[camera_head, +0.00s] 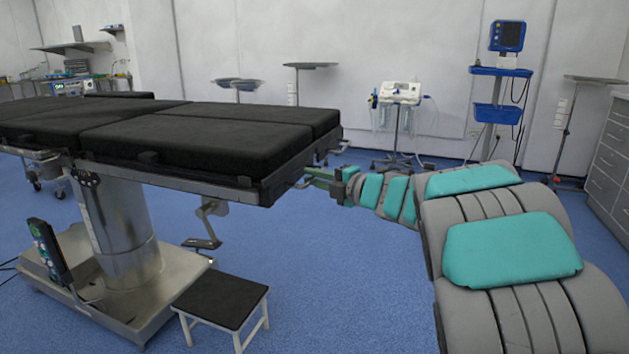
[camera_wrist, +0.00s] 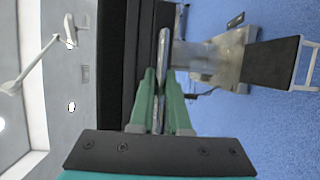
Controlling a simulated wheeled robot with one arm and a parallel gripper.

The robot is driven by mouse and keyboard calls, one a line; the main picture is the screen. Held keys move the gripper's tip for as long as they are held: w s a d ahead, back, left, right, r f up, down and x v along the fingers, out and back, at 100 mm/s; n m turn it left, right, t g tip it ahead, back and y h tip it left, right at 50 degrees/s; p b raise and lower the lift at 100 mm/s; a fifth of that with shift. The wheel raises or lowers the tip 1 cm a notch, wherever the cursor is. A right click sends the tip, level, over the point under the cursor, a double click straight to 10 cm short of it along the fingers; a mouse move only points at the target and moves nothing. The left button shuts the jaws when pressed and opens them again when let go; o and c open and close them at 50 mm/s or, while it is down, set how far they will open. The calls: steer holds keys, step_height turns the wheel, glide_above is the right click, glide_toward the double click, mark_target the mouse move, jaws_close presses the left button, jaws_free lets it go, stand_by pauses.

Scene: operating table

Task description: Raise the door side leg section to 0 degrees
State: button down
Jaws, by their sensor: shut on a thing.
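The operating table (camera_head: 120,245) has black padded sections on a steel column. Two leg sections lie side by side at its right end, a nearer one (camera_head: 190,145) and a farther one (camera_head: 290,115); both look about level. I cannot tell which is the door side one. My gripper (camera_head: 308,181) is at the right end of the table, just beyond the pads. In the wrist view its green fingers (camera_wrist: 161,75) are shut around a metal bar (camera_wrist: 163,45) beside the black pad (camera_wrist: 145,50). The exact contact is partly hidden by the fingers.
A black-topped step stool (camera_head: 222,300) stands on the floor below the leg sections. A pedal or bracket (camera_head: 203,243) hangs near the base. Stands, a monitor cart (camera_head: 500,70) and drawers (camera_head: 610,155) line the back and right. Blue floor is open between them.

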steer(key=c, duration=0.9)
jaws_free()
steer(key=shift+a, duration=0.1)
steer(key=shift+s, duration=0.1)
steer(key=v, duration=0.8)
steer(key=shift+b, duration=0.35)
